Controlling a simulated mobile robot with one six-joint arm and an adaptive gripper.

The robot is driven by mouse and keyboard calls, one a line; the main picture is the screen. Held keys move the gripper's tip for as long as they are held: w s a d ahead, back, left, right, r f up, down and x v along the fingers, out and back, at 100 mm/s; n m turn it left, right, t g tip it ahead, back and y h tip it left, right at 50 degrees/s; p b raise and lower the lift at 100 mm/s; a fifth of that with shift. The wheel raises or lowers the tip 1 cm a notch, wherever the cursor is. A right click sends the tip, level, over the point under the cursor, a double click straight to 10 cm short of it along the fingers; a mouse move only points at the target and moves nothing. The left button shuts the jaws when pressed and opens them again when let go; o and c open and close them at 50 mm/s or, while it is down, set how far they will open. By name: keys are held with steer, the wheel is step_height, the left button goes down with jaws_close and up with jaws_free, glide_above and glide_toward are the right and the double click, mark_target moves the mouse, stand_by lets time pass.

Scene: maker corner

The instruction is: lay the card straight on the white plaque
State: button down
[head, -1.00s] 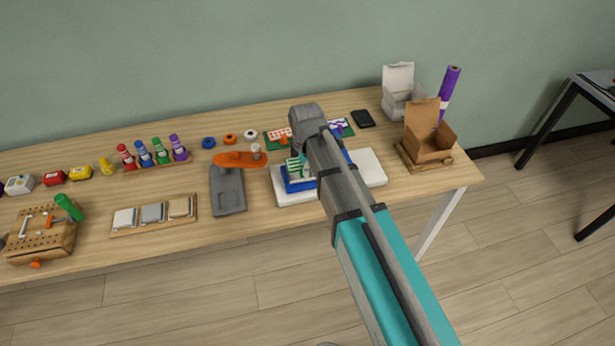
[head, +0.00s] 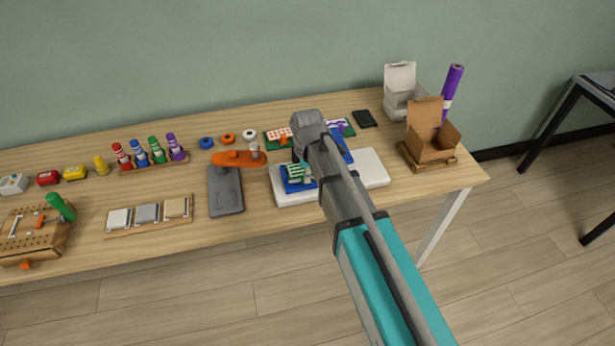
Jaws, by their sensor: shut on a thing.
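The white plaque (head: 372,170) is a flat slab near the front edge of the table, partly covered by my arm. A blue card with a green and white pattern (head: 297,174) shows over its left part. More blue shows on the far side of my arm, and the card's middle is hidden. The card sits at an angle to the plaque. My gripper (head: 302,157) is shut on the card, its fingertips mostly hidden by my wrist. I cannot tell whether the card touches the plaque.
A grey stand with an orange top (head: 226,190) is close left of the plaque. Patterned green cards (head: 276,137) lie behind. A black phone (head: 364,118) and an open cardboard box (head: 430,140) are to the right. A tray of tiles (head: 148,214) is further left.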

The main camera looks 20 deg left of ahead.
steer(key=shift+f, duration=0.2)
steer(key=c, duration=0.5)
jaws_free()
steer(key=shift+r, duration=0.1)
steer(key=shift+r, duration=0.2)
step_height(320, 180, up, 12)
steer(key=p, duration=1.2)
stand_by(0.6)
steer(key=s+d+m, duration=0.3)
steer(key=d+m, duration=0.8)
steer(key=d, duration=0.7)
steer(key=s+d+m, duration=0.3)
steer(key=d+m, duration=0.8)
steer(key=d, duration=0.7)
steer(key=shift+d, duration=0.4)
